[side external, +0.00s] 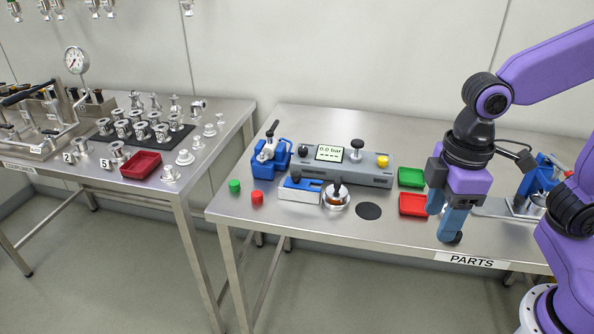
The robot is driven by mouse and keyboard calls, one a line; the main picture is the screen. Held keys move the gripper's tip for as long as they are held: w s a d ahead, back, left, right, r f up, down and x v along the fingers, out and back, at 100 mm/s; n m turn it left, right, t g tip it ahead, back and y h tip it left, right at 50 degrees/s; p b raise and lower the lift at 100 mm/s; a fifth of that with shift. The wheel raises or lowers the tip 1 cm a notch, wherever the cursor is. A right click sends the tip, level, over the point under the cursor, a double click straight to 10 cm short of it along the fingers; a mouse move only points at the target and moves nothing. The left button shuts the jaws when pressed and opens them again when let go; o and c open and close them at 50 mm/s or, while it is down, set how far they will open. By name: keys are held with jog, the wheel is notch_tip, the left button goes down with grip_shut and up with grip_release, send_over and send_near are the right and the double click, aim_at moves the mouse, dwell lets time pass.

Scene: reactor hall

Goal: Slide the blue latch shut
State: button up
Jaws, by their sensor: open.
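A low white block with a blue sliding part, which looks like the blue latch (312,184), sits near the front left of the right-hand table. A black knob stands on it. How far the latch is slid cannot be told at this size. My gripper (445,222) points down above the table's front right, well to the right of the latch. It is open, with nothing seen between its blue fingers.
Behind the latch are a blue clamp (269,157) and a grey gauge box (362,174). A silver round pot (336,200) stands close to the latch's right. Green (411,178) and red (411,212) trays lie beside my gripper. Bare table lies in front.

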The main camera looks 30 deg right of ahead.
jog(key=w+a+r+m, duration=0.1)
jog(key=w+a+r, duration=0.3)
jog(key=w, duration=0.6)
jog(key=r+m, duration=0.2)
jog(key=m, duration=0.3)
send_over(296, 173)
notch_tip(296, 173, down, 18)
jog(key=shift+r, duration=0.25)
